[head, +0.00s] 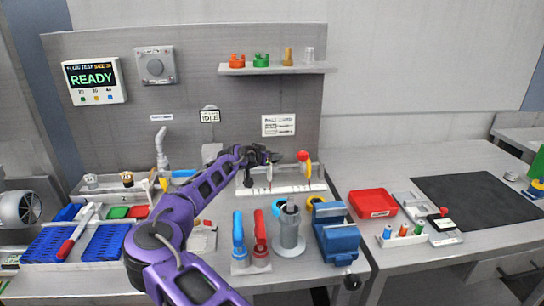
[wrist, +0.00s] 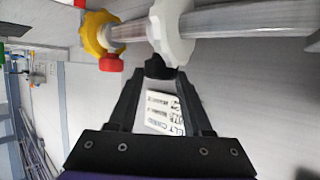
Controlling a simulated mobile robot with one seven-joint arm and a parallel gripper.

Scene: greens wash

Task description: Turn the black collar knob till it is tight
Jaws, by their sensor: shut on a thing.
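My gripper (head: 272,157) reaches in from the left over the fixture at the back of the bench. In the wrist view its fingers (wrist: 158,72) are shut on the black collar knob (wrist: 158,66). The knob juts from a white collar (wrist: 172,32) around a metal rod (wrist: 230,22). A yellow collar (wrist: 95,32) with a red knob (wrist: 111,62) sits further along the rod, to the left. In the head view the arm and gripper hide most of the black knob. How tight it is cannot be seen.
A white fixture base (head: 285,191) stands below the gripper. Blue and red handled tools (head: 238,235), a grey cylinder (head: 289,232) and a blue vise (head: 338,240) stand in front. A red tray (head: 373,203) lies to the right. A shelf (head: 275,69) is on the wall above.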

